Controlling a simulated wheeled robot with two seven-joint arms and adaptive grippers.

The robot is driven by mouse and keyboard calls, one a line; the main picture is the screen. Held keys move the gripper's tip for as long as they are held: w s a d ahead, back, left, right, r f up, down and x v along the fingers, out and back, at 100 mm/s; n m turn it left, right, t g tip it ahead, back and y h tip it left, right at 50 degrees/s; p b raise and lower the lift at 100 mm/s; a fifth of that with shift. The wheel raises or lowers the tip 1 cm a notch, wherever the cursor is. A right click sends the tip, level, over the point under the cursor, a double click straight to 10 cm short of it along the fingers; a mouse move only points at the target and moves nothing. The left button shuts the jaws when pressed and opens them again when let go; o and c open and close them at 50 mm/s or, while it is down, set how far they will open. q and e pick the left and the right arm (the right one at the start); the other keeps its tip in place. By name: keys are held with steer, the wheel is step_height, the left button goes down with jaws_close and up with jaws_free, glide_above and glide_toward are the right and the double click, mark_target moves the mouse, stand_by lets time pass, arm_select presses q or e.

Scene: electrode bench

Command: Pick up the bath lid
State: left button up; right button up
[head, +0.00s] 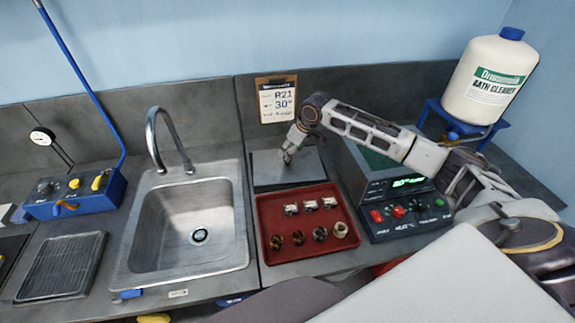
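A flat grey plate, which looks like the bath lid (268,178), lies on the bench behind the red tray. The ultrasonic bath (408,218), with a green display and buttons, stands to the right of it; its top shows a dark green area partly behind my arm. My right gripper (287,157) points down over the rear part of the plate, its fingertips at or just above it. I cannot tell whether it touches the plate or whether its fingers are open. My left gripper is out of view.
The red tray (263,238) holds several small metal parts. A steel sink with a faucet (160,140) is at the left. A clipboard (276,100) leans on the back wall. A bath cleaner bottle (488,80) stands on a blue stand at the back right.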

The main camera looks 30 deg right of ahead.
steer(key=shift+f, duration=0.15)
steer(key=shift+s+p+x, duration=0.15)
steer(key=shift+p+x, duration=0.15)
steer(key=shift+x, duration=0.95)
steer(key=shift+s+p+x, duration=0.15)
steer(key=shift+p+x, duration=0.1)
steer(key=shift+x, duration=1)
steer(key=shift+a+f, duration=0.1)
jaws_close()
